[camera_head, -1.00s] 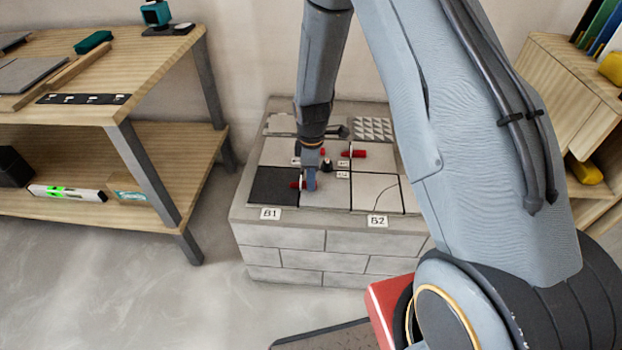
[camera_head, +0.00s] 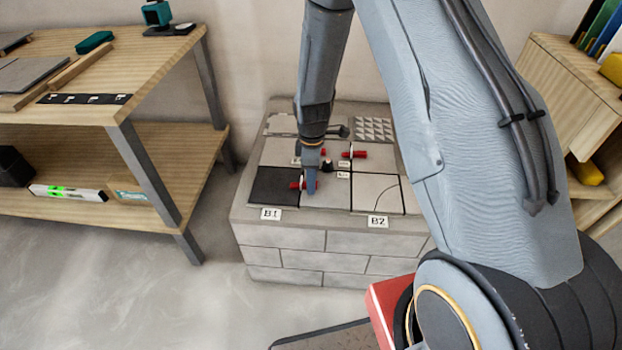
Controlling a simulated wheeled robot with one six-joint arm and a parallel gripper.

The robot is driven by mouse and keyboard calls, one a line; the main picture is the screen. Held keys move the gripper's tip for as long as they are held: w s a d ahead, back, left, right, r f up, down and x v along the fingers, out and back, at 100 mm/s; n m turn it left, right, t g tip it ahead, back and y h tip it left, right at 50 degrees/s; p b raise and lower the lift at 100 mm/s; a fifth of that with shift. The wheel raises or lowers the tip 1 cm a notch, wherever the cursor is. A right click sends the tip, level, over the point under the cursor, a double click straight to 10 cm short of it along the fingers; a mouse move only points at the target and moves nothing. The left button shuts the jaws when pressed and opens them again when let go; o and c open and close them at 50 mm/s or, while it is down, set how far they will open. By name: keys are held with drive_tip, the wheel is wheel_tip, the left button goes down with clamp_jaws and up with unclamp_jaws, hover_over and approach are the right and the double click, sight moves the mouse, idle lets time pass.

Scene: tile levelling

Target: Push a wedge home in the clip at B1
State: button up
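My gripper (camera_head: 310,180) points down at the tiles on the block platform, close to the seam beside the dark tile (camera_head: 272,187). A red wedge (camera_head: 296,185) lies at this seam and shows on the left side of the fingers. The clip there is mostly hidden by my gripper. I cannot tell whether the fingers touch or hold the wedge, or how far they are apart. The B1 label (camera_head: 271,214) is on the front edge below the dark tile. Another red wedge (camera_head: 358,154) sits in a white clip further back to the right.
A dark knob (camera_head: 327,166) stands near the middle. A wooden bench (camera_head: 150,75) stands left.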

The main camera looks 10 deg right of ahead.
wheel_tip(320, 180, up, 8)
drive_tip(key=shift+f+p, duration=0.1)
drive_tip(key=shift+p, duration=0.25)
drive_tip(key=s+a+r+m, duration=0.1)
drive_tip(key=s+r+m, duration=0.2)
drive_tip(key=s+r, duration=0.35)
drive_tip(key=s+r+m, duration=0.4)
drive_tip(key=r, duration=0.5)
drive_tip(key=s+r+m, duration=0.3)
drive_tip(key=s+r, duration=0.1)
drive_tip(key=s, duration=0.4)
drive_tip(key=s+r+m, duration=0.3)
drive_tip(key=s+r, duration=0.1)
drive_tip(key=s, duration=0.4)
drive_tip(key=d+r+m+p, duration=0.1)
drive_tip(key=d+r+p, duration=0.4)
drive_tip(key=p, duration=0.7)
drive_tip(key=shift+r+p, duration=0.35)
drive_tip(key=shift+r, duration=0.15)
